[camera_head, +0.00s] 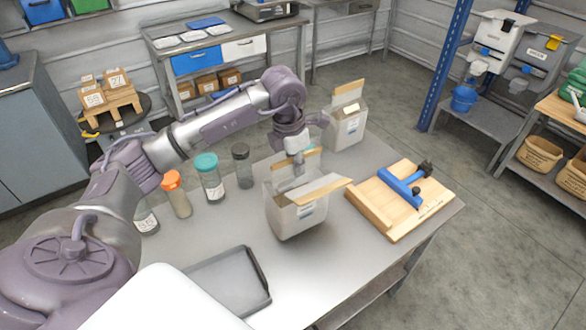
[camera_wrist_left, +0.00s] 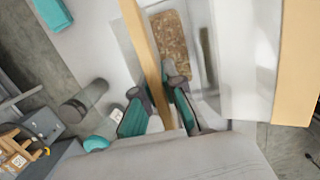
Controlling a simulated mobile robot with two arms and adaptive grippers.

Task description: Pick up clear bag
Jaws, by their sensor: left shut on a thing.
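A pale, partly see-through bag (camera_head: 297,218) with a label and tan top flaps stands upright, open at the top, on the grey table (camera_head: 215,240). My left gripper (camera_head: 298,168) points down at its top, at the far tan flap. In the left wrist view, the teal-padded fingers of the gripper (camera_wrist_left: 161,92) are shut on that tan flap (camera_wrist_left: 146,50) of the bag. Speckled brown matter (camera_wrist_left: 172,45) shows beside the flap. A similar bag (camera_head: 345,125) stands farther back. My right gripper is not in view.
Jars with orange (camera_head: 171,180), teal (camera_head: 206,163) and dark (camera_head: 240,151) lids stand left of the bag. A dark tray (camera_head: 262,268) lies in front. A wooden board (camera_head: 375,205) with a blue tool (camera_head: 400,188) lies right. Bare table lies between tray and bag.

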